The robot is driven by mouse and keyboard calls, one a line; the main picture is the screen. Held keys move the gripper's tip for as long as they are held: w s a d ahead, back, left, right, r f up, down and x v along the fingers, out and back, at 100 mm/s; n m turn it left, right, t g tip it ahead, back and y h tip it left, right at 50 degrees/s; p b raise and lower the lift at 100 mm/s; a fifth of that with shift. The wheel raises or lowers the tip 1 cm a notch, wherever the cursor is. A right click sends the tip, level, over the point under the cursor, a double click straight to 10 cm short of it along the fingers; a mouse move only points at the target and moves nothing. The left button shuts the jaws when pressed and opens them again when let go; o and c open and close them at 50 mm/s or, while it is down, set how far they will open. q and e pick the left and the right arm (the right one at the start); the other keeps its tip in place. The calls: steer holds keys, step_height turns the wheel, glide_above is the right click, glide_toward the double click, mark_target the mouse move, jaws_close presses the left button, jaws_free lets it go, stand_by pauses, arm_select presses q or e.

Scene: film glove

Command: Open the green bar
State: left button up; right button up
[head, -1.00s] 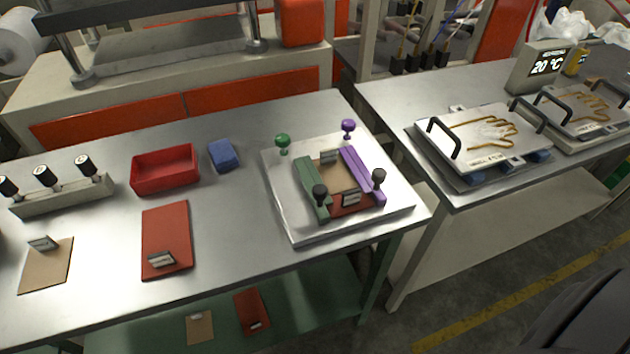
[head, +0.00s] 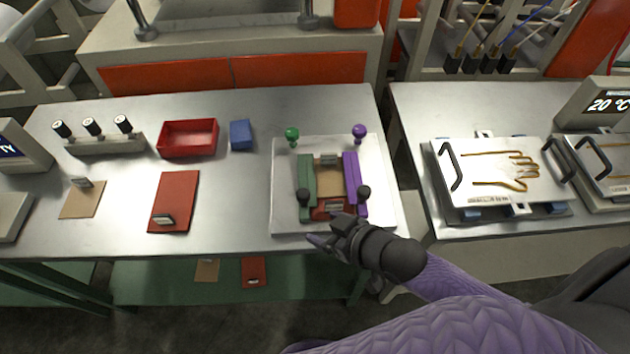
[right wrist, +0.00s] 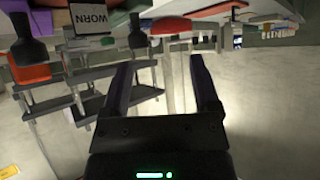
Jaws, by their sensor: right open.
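The green bar (head: 307,174) lies front to back on the left side of a white plate (head: 284,215), with a black knob (head: 304,196) at its front end. The purple bar (head: 351,173) lies along the right side with its own black knob (head: 364,192). A brown sheet and a red piece with a label (head: 333,208) lie between the bars. My right gripper (head: 327,231) is open and empty at the plate's front edge, apart from the green bar. In the right wrist view its fingers (right wrist: 162,70) are spread. My left gripper is out of view.
A green ball knob (head: 292,134) and a purple one (head: 359,131) stand at the plate's back. A red tray (head: 188,138), blue block (head: 241,134) and red pad (head: 174,200) lie left. A handled hand mould (head: 495,172) sits on the right table.

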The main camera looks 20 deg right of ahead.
mark_target(308, 198)
steer(key=w+f+b, duration=0.1)
steer(key=w, duration=0.2)
steer(key=w+f+t+y+b, duration=0.1)
steer(key=w, duration=0.2)
steer(key=w+a+f+t+b, duration=0.1)
steer(key=w, duration=0.2)
steer(key=shift+w+f, duration=0.2)
steer(key=shift+w, duration=0.2)
steer(key=shift+w+a+b, duration=0.2)
steer(key=shift+w+b, duration=0.1)
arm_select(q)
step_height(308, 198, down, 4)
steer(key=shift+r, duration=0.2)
arm_select(e)
steer(key=c, duration=0.4)
jaws_close()
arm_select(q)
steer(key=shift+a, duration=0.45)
